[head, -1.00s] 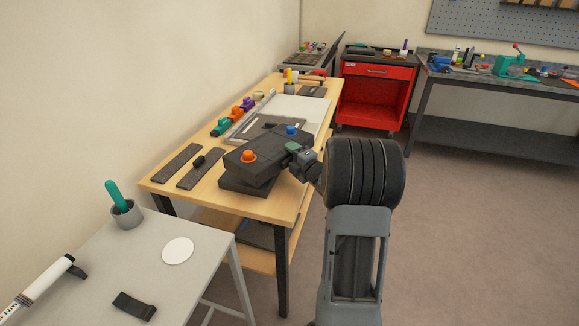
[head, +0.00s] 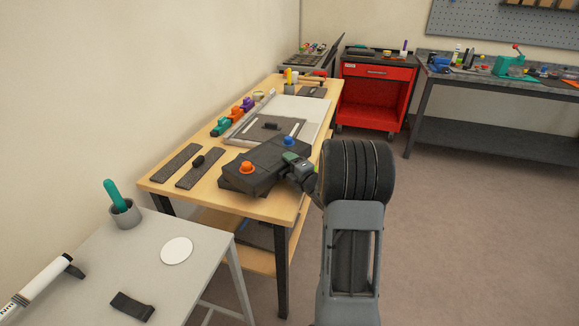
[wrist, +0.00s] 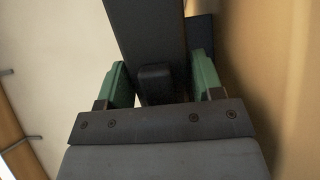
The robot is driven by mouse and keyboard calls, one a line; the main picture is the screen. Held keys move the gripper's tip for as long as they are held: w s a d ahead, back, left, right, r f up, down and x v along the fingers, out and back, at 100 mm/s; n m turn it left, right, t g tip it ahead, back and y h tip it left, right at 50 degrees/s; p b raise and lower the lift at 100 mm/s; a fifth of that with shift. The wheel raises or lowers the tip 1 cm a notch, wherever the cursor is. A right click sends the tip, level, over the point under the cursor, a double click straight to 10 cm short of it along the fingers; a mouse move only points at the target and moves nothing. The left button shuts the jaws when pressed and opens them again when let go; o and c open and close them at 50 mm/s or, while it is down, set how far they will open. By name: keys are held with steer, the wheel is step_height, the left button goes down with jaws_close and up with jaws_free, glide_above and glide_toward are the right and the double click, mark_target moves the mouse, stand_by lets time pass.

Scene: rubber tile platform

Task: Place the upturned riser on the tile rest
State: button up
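The riser (head: 268,159) is a dark slab with an orange knob (head: 246,168) and a blue knob (head: 289,141) on top. It lies level over the tile rest (head: 226,185), a dark block at the near end of the wooden bench. The riser hides most of this block; I cannot tell whether they touch. My gripper (head: 297,167) is at the riser's right side. In the wrist view, my green fingertips (wrist: 160,72) stand on both sides of the dark riser (wrist: 148,30), which fills the space between them. A small dark block shows there too.
Two dark strips (head: 176,162) lie left on the wooden bench (head: 262,208). A grey table (head: 205,250) with a cup (head: 125,215) stands in front.

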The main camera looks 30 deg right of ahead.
steer(key=o, duration=0.3)
